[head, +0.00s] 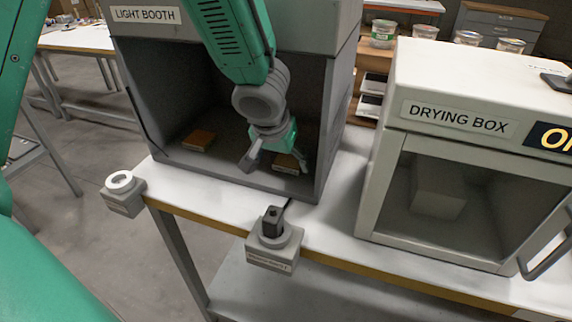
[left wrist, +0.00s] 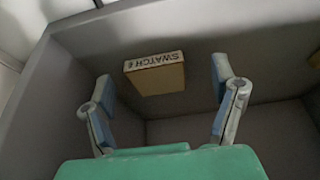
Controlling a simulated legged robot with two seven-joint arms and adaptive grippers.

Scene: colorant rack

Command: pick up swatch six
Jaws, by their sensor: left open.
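Swatch six (left wrist: 157,80), an orange-brown block whose white label reads "SWATCH 6", lies on the light booth's (head: 225,183) floor, near its front right. In the head view swatch six (head: 287,168) is partly covered by my left gripper (head: 276,163). That gripper is open, reaching down into the booth. In the left wrist view its two fingers (left wrist: 165,92) stand apart, with the swatch in line with the gap between them. No contact shows, and the exact clearance is unclear. My right gripper is not in view.
A second orange-brown block (head: 198,139) lies at the booth's left. The booth's walls surround the gripper. A drying box (head: 452,116) stands to the right with a block (head: 437,191) inside. Two grey fixtures (head: 124,196) (head: 272,259) sit along the bench's front edge.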

